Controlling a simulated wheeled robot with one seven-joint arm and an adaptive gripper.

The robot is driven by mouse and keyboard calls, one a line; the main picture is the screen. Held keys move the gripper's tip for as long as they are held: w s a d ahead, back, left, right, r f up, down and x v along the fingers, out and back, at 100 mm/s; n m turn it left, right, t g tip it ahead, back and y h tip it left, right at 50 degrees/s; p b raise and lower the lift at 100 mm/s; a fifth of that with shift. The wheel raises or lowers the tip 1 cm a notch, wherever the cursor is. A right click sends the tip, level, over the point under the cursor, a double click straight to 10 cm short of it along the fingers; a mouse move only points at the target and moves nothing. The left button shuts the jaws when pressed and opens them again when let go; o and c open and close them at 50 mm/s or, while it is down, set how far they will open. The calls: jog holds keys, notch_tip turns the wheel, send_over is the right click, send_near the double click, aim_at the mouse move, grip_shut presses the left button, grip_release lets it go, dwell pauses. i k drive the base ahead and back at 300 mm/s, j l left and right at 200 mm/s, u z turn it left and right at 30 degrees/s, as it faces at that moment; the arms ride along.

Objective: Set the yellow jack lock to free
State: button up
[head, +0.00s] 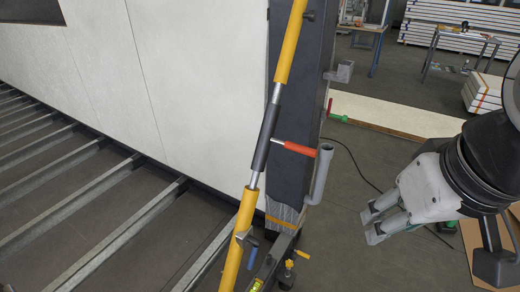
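The yellow jack (290,42) is a long tilted prop with yellow tubes at both ends and a dark sleeve (265,138) between bare metal rods. A lever with a red grip (295,147) sticks out to the right from the sleeve. A small dark lever with a blue tip (253,246) sits on the lower yellow tube. I cannot tell which part is the lock or how it is set. My gripper (372,225) is at the right, apart from the jack, with its fingers spread and nothing between them.
A dark post (295,100) with a grey bent pipe (321,175) stands behind the jack. A small yellow-handled part (290,268) is near its foot. Metal floor beams (120,175) lie left. Open floor with a cable lies between post and gripper. Workbenches (458,36) stand behind.

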aim_at(298, 252)
jog(key=i+l+u, duration=0.1)
jog(key=l, duration=0.25)
jog(key=i+l+u, duration=0.1)
jog(key=l, duration=0.3)
jog(key=i+l+u, duration=0.1)
jog(key=i+l, duration=0.15)
jog(key=l, duration=0.15)
jog(key=i+l+u, duration=0.1)
jog(key=l+u, duration=0.35)
jog(key=l, duration=0.4)
jog(key=l+u, duration=0.4)
jog(key=l, duration=0.5)
jog(key=l+u, duration=0.45)
jog(key=z, duration=0.2)
jog(key=k+l+u, duration=0.1)
jog(key=l+u, duration=0.3)
jog(key=l, duration=0.45)
